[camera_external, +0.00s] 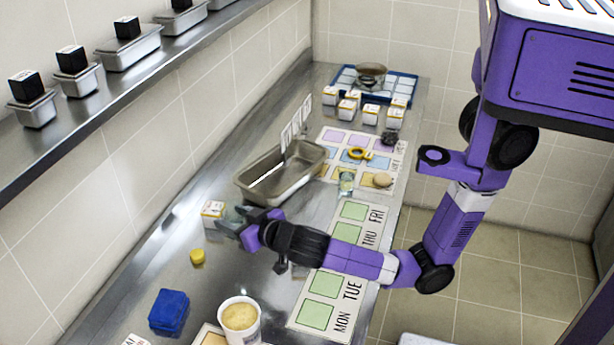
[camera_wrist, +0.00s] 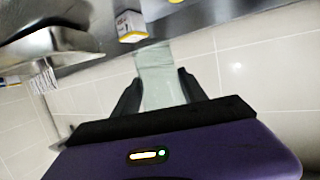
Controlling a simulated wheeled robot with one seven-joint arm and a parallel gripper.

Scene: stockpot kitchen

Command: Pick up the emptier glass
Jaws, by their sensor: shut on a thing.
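My gripper (camera_external: 244,228) is shut on a pale, see-through glass (camera_wrist: 156,70), which sits between the two dark fingers in the wrist view. In the external view this held glass shows only as a greyish shape at the fingertips, above the counter and left of the metal pan. I cannot make out any contents in it. A second clear glass (camera_external: 346,184) stands on the coloured mat right of the pan. Its fill level is too small to tell.
A deep metal pan (camera_external: 262,184) stands beyond my gripper. A white-and-yellow box (camera_external: 213,210), a yellow piece (camera_external: 197,257), a blue block (camera_external: 169,311) and a white tub (camera_external: 240,320) are nearby. A weekday strip (camera_external: 324,284) lies under my arm. Shelf (camera_external: 110,82) overhangs left.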

